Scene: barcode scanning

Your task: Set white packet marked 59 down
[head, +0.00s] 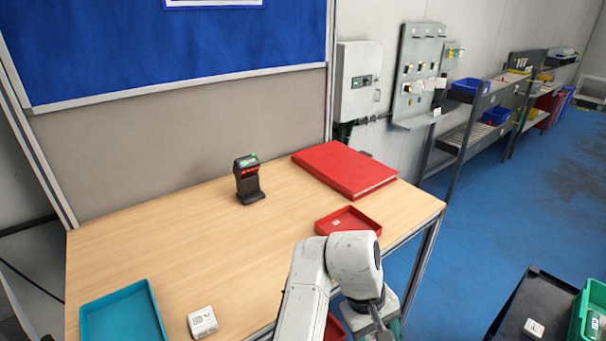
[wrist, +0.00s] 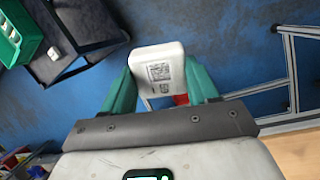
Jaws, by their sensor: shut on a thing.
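My gripper (wrist: 158,84) has green fingers and is shut on a white packet (wrist: 158,62), one finger on each side. The packet bears a black square code on the face toward the wrist camera; I cannot read a 59 on it. It is held in the air, with blue floor behind it in the wrist view. In the head view my gripper (head: 384,322) is at the lower middle, beyond the table's right front edge, and my arm hides the packet. The wooden table (head: 180,255) has bare room in its middle.
Another white packet (head: 202,322) lies beside a teal tray (head: 122,312). A black scanner (head: 249,180) stands upright at the back. A green crate (head: 590,315) is at lower right.

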